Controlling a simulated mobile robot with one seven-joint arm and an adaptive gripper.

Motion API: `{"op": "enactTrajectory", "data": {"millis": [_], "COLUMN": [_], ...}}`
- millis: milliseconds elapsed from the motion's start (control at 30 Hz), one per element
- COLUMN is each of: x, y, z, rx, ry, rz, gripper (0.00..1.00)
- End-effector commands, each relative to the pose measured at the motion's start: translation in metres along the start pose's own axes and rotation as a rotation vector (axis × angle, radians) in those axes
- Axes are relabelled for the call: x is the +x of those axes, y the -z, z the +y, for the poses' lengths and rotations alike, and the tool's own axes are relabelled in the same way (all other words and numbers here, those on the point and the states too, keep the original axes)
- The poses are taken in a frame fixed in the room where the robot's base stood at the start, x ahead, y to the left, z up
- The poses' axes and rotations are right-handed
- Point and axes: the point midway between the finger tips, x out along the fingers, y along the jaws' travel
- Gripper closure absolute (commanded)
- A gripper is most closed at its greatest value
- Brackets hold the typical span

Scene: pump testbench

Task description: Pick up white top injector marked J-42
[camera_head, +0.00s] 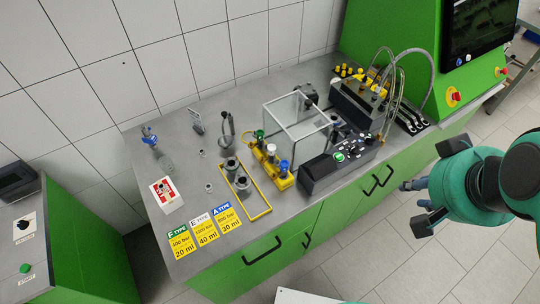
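A yellow block (264,162) on the grey bench holds three small upright parts in a row. They have a green top (259,134), a white top (271,148) and a blue top (284,165). The white-topped one stands in the middle. Its marking is too small to read, so I cannot confirm J-42. My gripper (412,187) is at the right, in front of the green cabinet and well apart from the block. Dark parts of it show beside my teal wrist, but I cannot tell whether its fingers are open.
A clear glass box (297,122) stands just behind the block, and a black control box (338,166) to its right. A yellow-framed area (259,214) with dark metal cylinders lies to its left. Hoses (403,88) arch at the back right. Type cards (207,228) lie at the front left.

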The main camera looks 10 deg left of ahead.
Motion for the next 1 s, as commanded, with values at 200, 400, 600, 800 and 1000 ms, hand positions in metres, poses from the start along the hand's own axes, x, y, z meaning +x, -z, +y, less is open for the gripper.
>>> {"op": "enactTrajectory", "data": {"millis": [200, 400, 600, 800, 1000], "x": [0.0, 0.001, 0.007, 0.023, 0.046], "y": [0.001, 0.015, 0.048, 0.09, 0.127], "z": [-0.001, -0.007, -0.024, -0.053, -0.089], "rx": [-0.001, -0.013, -0.043, -0.084, -0.127], "ry": [0.001, 0.01, 0.031, 0.055, 0.074], "rz": [-0.001, -0.02, -0.064, -0.122, -0.18], "gripper": [0.71, 0.71, 0.71, 0.71, 0.71]}}
